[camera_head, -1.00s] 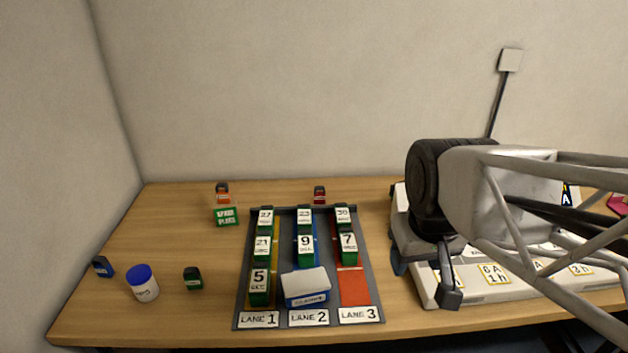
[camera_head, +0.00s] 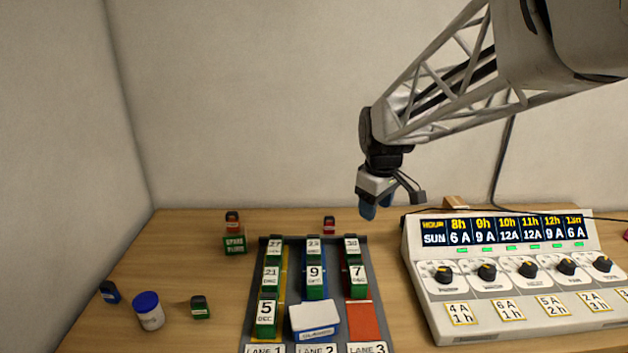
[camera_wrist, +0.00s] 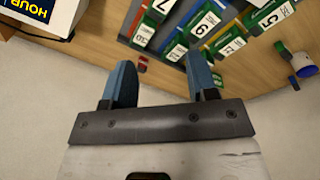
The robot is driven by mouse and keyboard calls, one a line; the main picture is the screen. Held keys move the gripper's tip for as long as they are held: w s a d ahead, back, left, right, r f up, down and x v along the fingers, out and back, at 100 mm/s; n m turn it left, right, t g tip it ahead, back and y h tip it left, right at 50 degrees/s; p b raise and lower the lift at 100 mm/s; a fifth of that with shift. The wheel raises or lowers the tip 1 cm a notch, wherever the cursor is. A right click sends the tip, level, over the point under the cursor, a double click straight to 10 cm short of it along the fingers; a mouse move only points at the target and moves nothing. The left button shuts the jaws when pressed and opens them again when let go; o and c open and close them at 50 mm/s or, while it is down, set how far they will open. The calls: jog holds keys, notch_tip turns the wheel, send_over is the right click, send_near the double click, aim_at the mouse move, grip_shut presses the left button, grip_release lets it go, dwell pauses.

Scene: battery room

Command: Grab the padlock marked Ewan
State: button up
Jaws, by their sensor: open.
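Several small padlock-like blocks with dark tops stand on the table; their name labels are too small to read, so I cannot tell which is marked Ewan. A red one (camera_head: 329,226) stands behind the lane tray. An orange one (camera_head: 232,222) sits at the green spare plugs box (camera_head: 235,244). A green one (camera_head: 200,308) and a blue one (camera_head: 110,292) stand at the left. My gripper (camera_head: 377,205) is open and empty, raised near the table's back, right of the red padlock. In the wrist view the red padlock (camera_wrist: 142,64) shows beyond my open fingers.
The grey lane tray (camera_head: 262,290) holds several numbered green blocks and a white-topped blue box (camera_head: 315,320). A white jar with a blue lid (camera_head: 149,311) stands at left. A charger console (camera_head: 470,318) with knobs fills the right. The back wall is close behind the table.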

jog(key=w+a+f+n, duration=0.2)
jog(key=w+f, duration=0.1)
jog(key=w, duration=0.5)
jog(key=w+a+f+n, duration=0.2)
jog(key=w+f+n, duration=0.1)
jog(key=w, duration=0.4)
jog(key=n+g, duration=0.1)
jog(key=n, duration=0.3)
send_over(329, 217)
jog(key=f, duration=1)
jog(key=shift+s+d+f, duration=0.15)
jog(key=shift+s, duration=0.05)
jog(key=shift+w+f, duration=0.4)
jog(key=shift+f, duration=1.25)
jog(key=shift+s+f, duration=0.2)
jog(key=shift+f, duration=2.4)
